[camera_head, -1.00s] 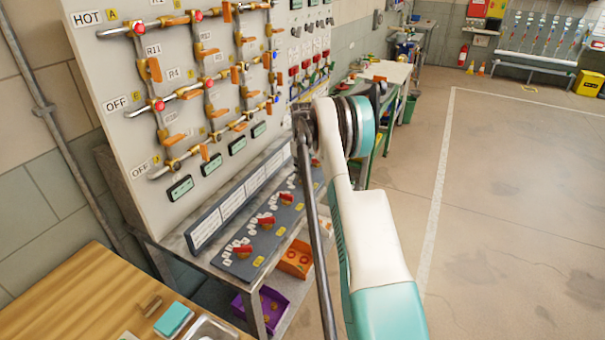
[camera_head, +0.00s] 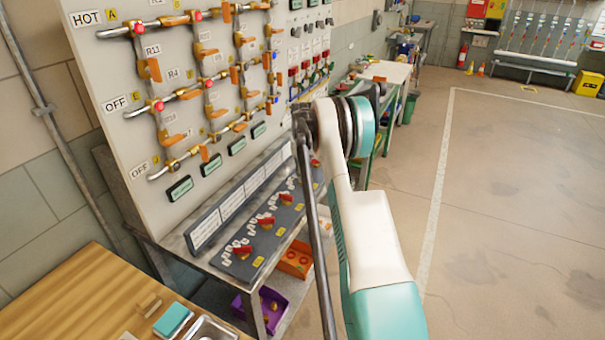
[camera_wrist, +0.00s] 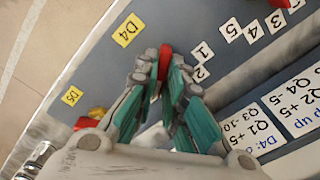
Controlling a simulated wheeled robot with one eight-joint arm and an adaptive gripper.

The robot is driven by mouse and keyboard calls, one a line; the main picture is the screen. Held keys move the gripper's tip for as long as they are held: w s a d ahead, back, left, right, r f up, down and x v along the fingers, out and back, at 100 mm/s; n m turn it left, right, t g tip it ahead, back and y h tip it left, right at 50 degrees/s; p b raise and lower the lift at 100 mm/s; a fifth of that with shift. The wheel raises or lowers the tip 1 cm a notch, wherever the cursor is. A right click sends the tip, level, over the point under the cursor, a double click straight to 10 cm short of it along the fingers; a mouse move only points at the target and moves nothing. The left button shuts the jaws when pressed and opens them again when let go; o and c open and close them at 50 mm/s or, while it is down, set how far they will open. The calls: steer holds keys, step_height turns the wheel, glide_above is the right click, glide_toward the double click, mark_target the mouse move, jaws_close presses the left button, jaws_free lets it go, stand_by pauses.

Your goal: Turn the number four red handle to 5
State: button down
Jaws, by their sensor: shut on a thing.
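In the wrist view, my gripper (camera_wrist: 163,85) is closed around a red handle (camera_wrist: 165,60) on the dark panel. The handle's red tip shows above the fingertips and points toward the top of the picture. A yellow D4 tag (camera_wrist: 128,30) lies to its left. Any tags under the fingers are hidden. In the head view, red handles (camera_head: 243,250) (camera_head: 266,221) stand in a row on the sloped panel (camera_head: 240,263). My gripper is hidden there behind my arm.
Another handle, partly covered, shows beside a D5 tag (camera_wrist: 72,95) in the wrist view. White instruction cards (camera_wrist: 270,125) stand along the panel's back. A pipe board (camera_head: 130,80) rises behind it. A wooden table (camera_head: 70,300) is at the lower left. The floor at right is clear.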

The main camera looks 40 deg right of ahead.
mark_target(303, 174)
steer(key=shift+r+m, duration=0.1)
steer(key=shift+m, duration=0.3)
steer(key=c, duration=1.7)
jaws_free()
step_height(303, 174, up, 12)
steer(key=shift+f, duration=0.1)
